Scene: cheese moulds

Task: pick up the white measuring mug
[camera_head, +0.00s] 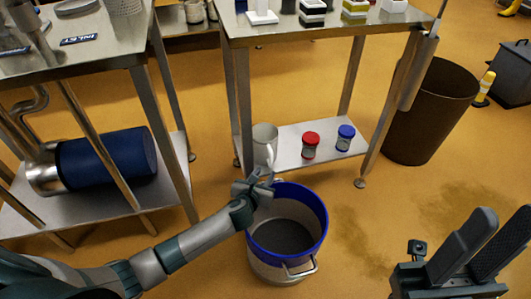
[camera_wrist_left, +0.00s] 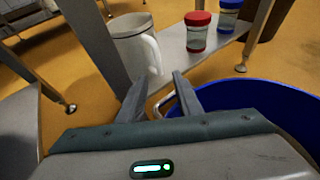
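The white measuring mug (camera_head: 264,142) stands upright on the lower shelf of the right-hand steel table. In the left wrist view the mug (camera_wrist_left: 132,46) shows its handle turned toward my gripper. My left gripper (camera_head: 262,174) is just in front of the mug, above the rim of the blue-rimmed bucket. In the left wrist view the two fingers of my left gripper (camera_wrist_left: 162,75) are apart, with the handle close ahead of their tips; I cannot tell whether they touch it. My right gripper (camera_head: 507,212) is at the lower right, its fingers apart and nothing between them.
A red-lidded jar (camera_head: 310,146) and a blue-lidded jar (camera_head: 345,138) stand right of the mug on the shelf (camera_head: 290,158). A table leg (camera_head: 245,110) rises beside the mug. The bucket (camera_head: 280,262) stands below; a brown bin (camera_head: 428,115) is at right.

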